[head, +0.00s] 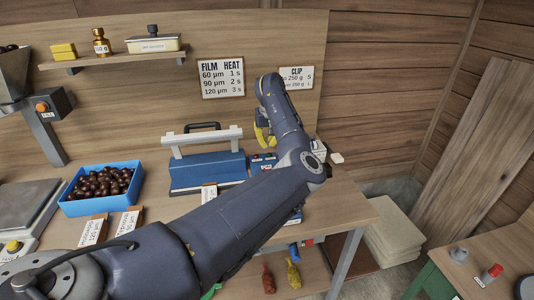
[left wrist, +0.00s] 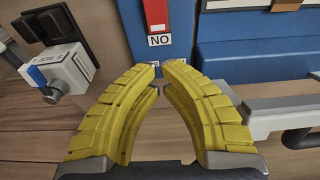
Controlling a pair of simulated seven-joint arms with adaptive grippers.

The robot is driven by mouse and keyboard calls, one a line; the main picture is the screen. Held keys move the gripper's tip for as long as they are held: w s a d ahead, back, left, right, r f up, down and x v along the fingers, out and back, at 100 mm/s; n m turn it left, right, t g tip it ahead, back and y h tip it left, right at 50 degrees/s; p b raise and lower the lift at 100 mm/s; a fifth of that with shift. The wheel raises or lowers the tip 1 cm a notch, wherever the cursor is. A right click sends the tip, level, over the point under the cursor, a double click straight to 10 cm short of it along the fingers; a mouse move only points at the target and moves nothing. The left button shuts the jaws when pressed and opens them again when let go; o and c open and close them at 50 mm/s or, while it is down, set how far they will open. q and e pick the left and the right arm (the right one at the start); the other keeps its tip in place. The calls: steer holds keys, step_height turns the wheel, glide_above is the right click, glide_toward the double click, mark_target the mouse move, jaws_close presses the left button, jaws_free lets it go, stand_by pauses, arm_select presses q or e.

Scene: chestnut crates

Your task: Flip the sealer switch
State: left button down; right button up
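The sealer (head: 205,172) has a blue body with a pale bar and a black handle, and stands against the back wall. A blue box (head: 262,165) is beside its right end, partly covered by my arm. In the left wrist view this blue panel (left wrist: 182,45) carries a red strip (left wrist: 157,12) and a white label reading "NO" in that picture. My left gripper (left wrist: 161,66) has yellow fingers, with tips almost meeting and nothing seen between them. In that view the tips lie just below the label; contact is unclear. In the head view the left gripper (head: 264,137) hangs over the blue box. My right gripper is not in view.
A blue tray of chestnuts (head: 76,208) is left of the sealer. A small white device (left wrist: 66,72) with a knob is beside the fingers. A shelf (head: 110,60) and a heat chart (head: 222,78) are on the wall behind. Pale slabs (head: 392,232) lie beyond the bench's right edge.

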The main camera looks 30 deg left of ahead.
arm_select(q)
steer(key=shift+s+d+r, duration=0.1)
steer(key=shift+r, duration=1.2)
steer(key=shift+s+d+r, duration=0.1)
steer(key=shift+r, duration=1.15)
